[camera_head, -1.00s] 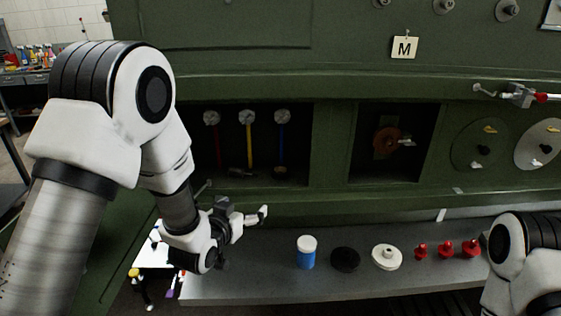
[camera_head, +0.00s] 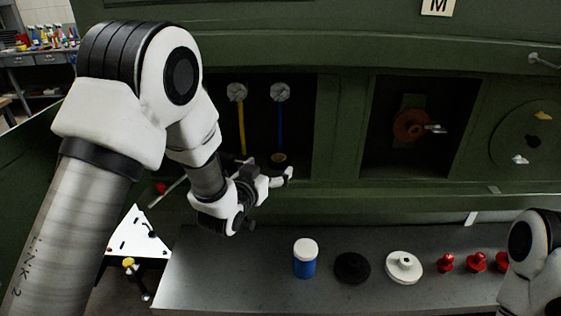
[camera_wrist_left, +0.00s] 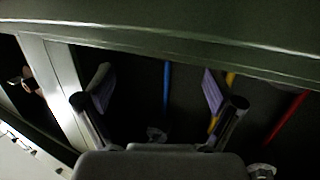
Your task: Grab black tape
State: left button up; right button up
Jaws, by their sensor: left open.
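The black tape (camera_head: 352,268) is a dark round roll lying flat on the grey shelf (camera_head: 215,275), between a blue jar with a white lid (camera_head: 305,258) and a white disc (camera_head: 403,267). The tape does not show in that view. My right arm enters at the lower right; its gripper is out of the picture.
Red knobs (camera_head: 476,262) stand on the shelf right of the white disc. A white board (camera_head: 138,235) lies left of the shelf. The shelf's left part is clear.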

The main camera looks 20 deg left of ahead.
aim_at(275, 162)
pick_arm(q)
jog(key=w+p, duration=0.2)
jog(key=w, duration=0.1)
jog(key=shift+w+d+p, duration=0.15)
jog(key=shift+w+p, duration=0.1)
jog(key=shift+p, duration=0.05)
jog(key=shift+w+f, duration=0.2)
jog(key=shift+w, duration=0.1)
jog(key=shift+w+f, duration=0.25)
jog(key=shift+s+r, duration=0.1)
jog(key=c, duration=1.1)
